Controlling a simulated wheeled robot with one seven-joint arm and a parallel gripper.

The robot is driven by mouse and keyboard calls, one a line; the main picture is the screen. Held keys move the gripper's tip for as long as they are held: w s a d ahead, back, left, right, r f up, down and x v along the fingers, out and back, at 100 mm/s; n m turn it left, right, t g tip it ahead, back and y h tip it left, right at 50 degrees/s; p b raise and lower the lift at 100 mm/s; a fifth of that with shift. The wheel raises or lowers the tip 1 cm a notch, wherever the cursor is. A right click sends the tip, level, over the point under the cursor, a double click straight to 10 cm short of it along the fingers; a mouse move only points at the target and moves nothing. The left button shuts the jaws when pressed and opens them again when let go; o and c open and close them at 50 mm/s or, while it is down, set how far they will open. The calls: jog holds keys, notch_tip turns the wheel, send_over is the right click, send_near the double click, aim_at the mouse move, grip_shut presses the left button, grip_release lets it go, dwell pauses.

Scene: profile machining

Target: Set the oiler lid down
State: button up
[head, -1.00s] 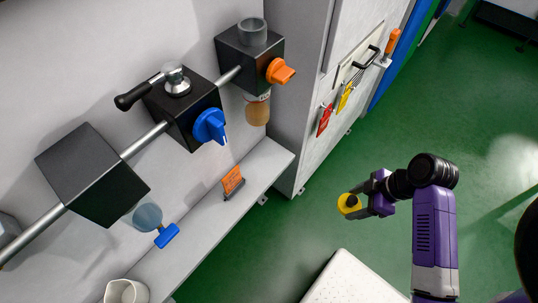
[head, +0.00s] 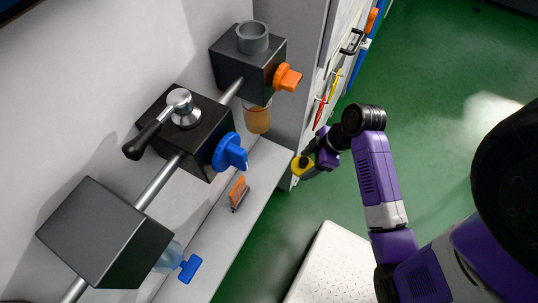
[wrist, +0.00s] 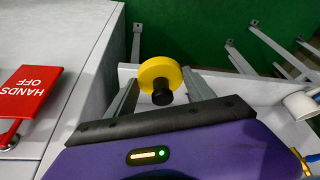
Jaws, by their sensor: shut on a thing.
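The oiler lid (head: 302,166) is a yellow disc with a black knob. In the wrist view the lid (wrist: 160,76) sits between the fingertips of my gripper (wrist: 158,88), which is shut on it. In the head view my gripper (head: 318,161) holds the lid in the air near the right end of the grey shelf (head: 262,175), apart from any surface. A black block with an open grey cup (head: 252,38) on top and an amber jar (head: 257,120) below stands to the upper left of the lid.
A red "HANDS OFF" tag (wrist: 30,88) hangs left in the wrist view.

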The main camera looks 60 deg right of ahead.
send_over(266, 161)
jog(key=s, duration=0.2)
jog(key=shift+d+f, duration=0.15)
jog(key=shift+f, duration=0.45)
jog(key=shift+d+f, duration=0.15)
jog(key=shift+f, duration=0.4)
notch_tip(266, 161, down, 4)
jog(key=shift+r, duration=0.25)
jog(key=shift+w+f, duration=0.25)
jog(key=shift+f, duration=0.4)
jog(key=shift+f, duration=0.1)
jog(key=o, duration=1.5)
jog(key=shift+o, duration=0.2)
